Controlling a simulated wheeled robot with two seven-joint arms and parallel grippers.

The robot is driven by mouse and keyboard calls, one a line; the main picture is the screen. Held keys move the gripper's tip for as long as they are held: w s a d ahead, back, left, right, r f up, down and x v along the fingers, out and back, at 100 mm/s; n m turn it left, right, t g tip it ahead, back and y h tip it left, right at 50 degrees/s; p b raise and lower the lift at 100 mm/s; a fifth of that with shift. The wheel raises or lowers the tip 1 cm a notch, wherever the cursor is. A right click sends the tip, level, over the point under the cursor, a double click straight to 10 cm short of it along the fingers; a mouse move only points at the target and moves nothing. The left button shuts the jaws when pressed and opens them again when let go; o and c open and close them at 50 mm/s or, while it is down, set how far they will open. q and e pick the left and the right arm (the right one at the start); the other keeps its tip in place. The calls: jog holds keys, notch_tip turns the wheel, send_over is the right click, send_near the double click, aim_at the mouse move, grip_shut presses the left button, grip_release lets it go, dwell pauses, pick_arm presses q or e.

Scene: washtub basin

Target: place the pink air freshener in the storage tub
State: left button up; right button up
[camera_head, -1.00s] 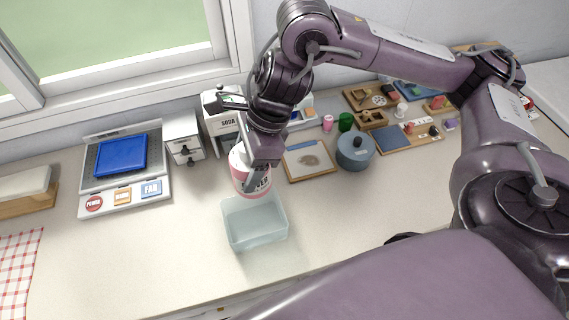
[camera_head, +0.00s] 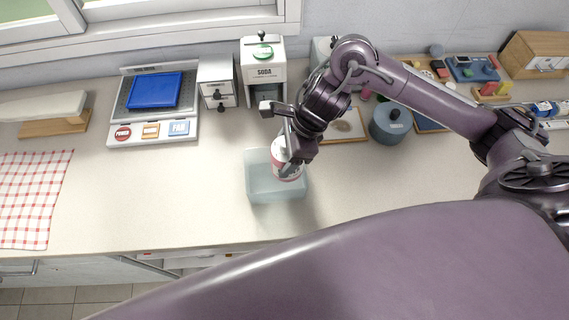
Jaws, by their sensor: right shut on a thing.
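The pink and white air freshener (camera_head: 285,158) is a round can, held upright or nearly so. My right gripper (camera_head: 289,166) is shut on it; the fingers and wrist hide part of the can. The storage tub (camera_head: 262,187) is a pale, translucent, open box on the counter. The can overlaps the tub's back right part, at or just inside its opening; I cannot tell whether it touches the bottom. My left gripper is not in view.
A soda dispenser (camera_head: 264,72) and a small white drawer unit (camera_head: 217,84) stand behind the tub. A scale with a blue tray (camera_head: 154,91) is at left. A blue-grey pot (camera_head: 390,124) is at right. The counter left of the tub is clear.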

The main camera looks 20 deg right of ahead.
jog(key=shift+f, duration=0.55)
notch_tip(320, 180, down, 4)
jog(key=shift+r+p, duration=0.1)
jog(key=shift+p, duration=0.5)
jog(key=shift+f, duration=0.4)
jog(key=shift+f+b, duration=0.2)
jog(key=shift+b, duration=0.1)
jog(key=o, duration=0.8)
jog(key=shift+r, duration=0.1)
